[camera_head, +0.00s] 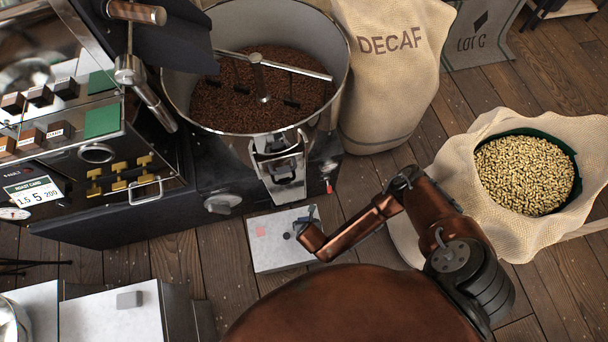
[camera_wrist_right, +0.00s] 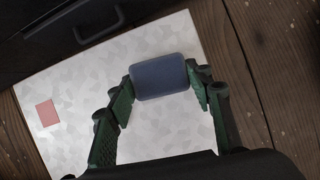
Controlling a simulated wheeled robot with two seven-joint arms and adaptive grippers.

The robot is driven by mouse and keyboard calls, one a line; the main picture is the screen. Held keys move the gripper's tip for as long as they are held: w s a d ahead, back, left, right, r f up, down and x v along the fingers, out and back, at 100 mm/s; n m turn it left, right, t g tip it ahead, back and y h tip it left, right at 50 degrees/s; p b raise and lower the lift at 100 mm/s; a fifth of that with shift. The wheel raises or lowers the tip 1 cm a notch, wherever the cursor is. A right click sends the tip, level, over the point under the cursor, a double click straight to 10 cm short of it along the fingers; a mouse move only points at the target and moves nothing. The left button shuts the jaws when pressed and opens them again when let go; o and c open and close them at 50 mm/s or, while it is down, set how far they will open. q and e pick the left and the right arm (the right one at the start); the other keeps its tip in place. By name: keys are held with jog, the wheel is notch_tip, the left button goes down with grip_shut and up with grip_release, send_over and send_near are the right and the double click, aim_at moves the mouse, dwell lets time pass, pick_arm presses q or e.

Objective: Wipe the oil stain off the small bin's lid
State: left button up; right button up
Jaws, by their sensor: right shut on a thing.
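The small bin's lid (camera_head: 270,257) is a pale, mottled panel on the floor area below the roaster, with a pink square (camera_head: 261,231) on its left part. In the right wrist view the lid (camera_wrist_right: 75,75) and its pink square (camera_wrist_right: 48,113) show again. My right gripper (camera_wrist_right: 160,84), with green fingers, is shut on a blue sponge-like block (camera_wrist_right: 160,70) over the lid. I cannot tell whether the block touches the lid. No clear oil stain shows; the block and fingers hide part of the lid. My left gripper is not in view.
The roaster's drum of beans (camera_head: 260,100) and its front spout (camera_head: 283,165) stand behind the lid. A sack of pale beans (camera_head: 525,172) is at the right, a DECAF sack (camera_head: 390,70) behind. A grey-white top (camera_head: 100,318) is at lower left. Wooden floor lies between.

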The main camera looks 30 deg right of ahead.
jog(key=shift+o, duration=0.2)
jog(key=shift+a, duration=0.1)
jog(key=shift+w+a+p, duration=0.2)
jog(key=shift+w+a, duration=0.1)
jog(key=shift+a, duration=0.7)
jog(key=shift+w+a+p, duration=0.2)
jog(key=shift+w+a, duration=0.1)
jog(key=shift+a, duration=0.65)
jog(key=shift+c, duration=0.2)
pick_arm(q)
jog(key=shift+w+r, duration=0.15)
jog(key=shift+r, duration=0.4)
pick_arm(e)
notch_tip(320, 180, up, 3)
jog(key=shift+w+f+p, duration=0.15)
jog(key=shift+p, duration=1)
pick_arm(q)
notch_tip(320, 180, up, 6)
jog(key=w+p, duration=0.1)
jog(key=p, duration=0.2)
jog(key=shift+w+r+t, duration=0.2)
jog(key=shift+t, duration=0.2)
pick_arm(e)
jog(key=shift+d+r, duration=0.1)
jog(key=shift+r, duration=1.6)
